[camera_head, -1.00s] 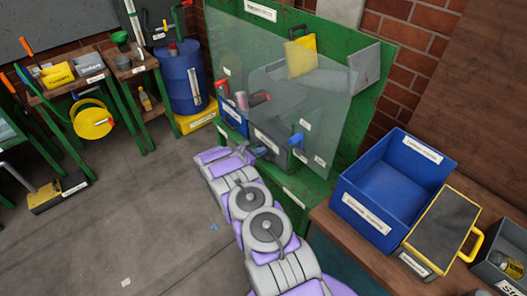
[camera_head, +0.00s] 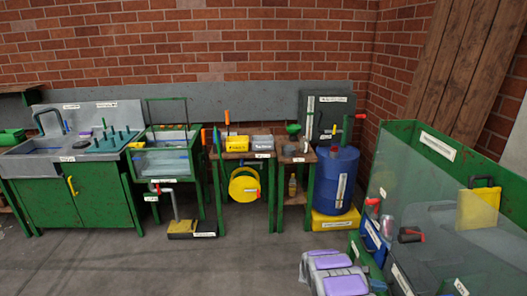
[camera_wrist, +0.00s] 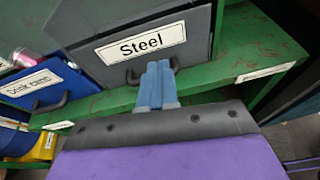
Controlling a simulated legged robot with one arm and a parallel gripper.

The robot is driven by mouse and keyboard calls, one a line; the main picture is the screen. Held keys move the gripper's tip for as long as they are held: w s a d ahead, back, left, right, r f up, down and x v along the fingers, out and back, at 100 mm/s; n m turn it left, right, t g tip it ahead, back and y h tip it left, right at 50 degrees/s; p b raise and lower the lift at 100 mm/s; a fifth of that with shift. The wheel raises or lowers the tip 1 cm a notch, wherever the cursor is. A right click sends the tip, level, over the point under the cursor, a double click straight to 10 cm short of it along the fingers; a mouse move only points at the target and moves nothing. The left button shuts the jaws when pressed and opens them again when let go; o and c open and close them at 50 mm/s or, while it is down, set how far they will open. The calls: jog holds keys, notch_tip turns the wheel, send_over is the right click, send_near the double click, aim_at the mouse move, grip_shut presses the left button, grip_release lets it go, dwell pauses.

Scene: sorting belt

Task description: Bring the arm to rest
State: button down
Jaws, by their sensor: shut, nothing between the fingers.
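My gripper (camera_wrist: 157,84) is in the wrist view, its blue fingers closed together with nothing between them. The fingers point at a dark grey bin labelled "Steel" (camera_wrist: 195,72), in front of its drawer-like handle (camera_wrist: 140,76). I cannot tell whether the fingertips touch the bin. In the head view part of my purple and grey arm shows at the bottom, beside the green sorting station (camera_head: 401,130); the fingers are not clear there.
A blue bin labelled "Drink cans" (camera_wrist: 60,82) stands left of the Steel bin on a green shelf (camera_wrist: 100,103). A clear panel (camera_head: 425,225) fronts the station. A blue barrel (camera_head: 333,180), small tables and a sink cabinet (camera_head: 72,205) line the wall. The grey floor (camera_head: 240,255) is open.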

jog(key=s+a+r+m+g+y, duration=0.2)
jog(key=s+a+r+m, duration=0.15)
jog(key=s+r, duration=0.55)
jog(key=s+a+r+m+g+y, duration=0.1)
jog(key=s+a+r+m+y, duration=0.35)
jog(key=r, duration=0.75)
jog(key=s+a+r+m+y, duration=0.2)
jog(key=s+a+m, duration=0.1)
jog(key=s+a, duration=0.4)
jog(key=s+a+r+m+t+y, duration=0.1)
jog(key=s+a+r+m+y, duration=0.1)
jog(key=s+a, duration=0.5)
jog(key=s+a+r+m+y, duration=0.3)
jog(key=s+a, duration=0.5)
jog(key=s, duration=0.9)
jog(key=shift+m+t+y, duration=0.3)
jog(key=shift+y, duration=0.05)
jog(key=shift+r, duration=0.1)
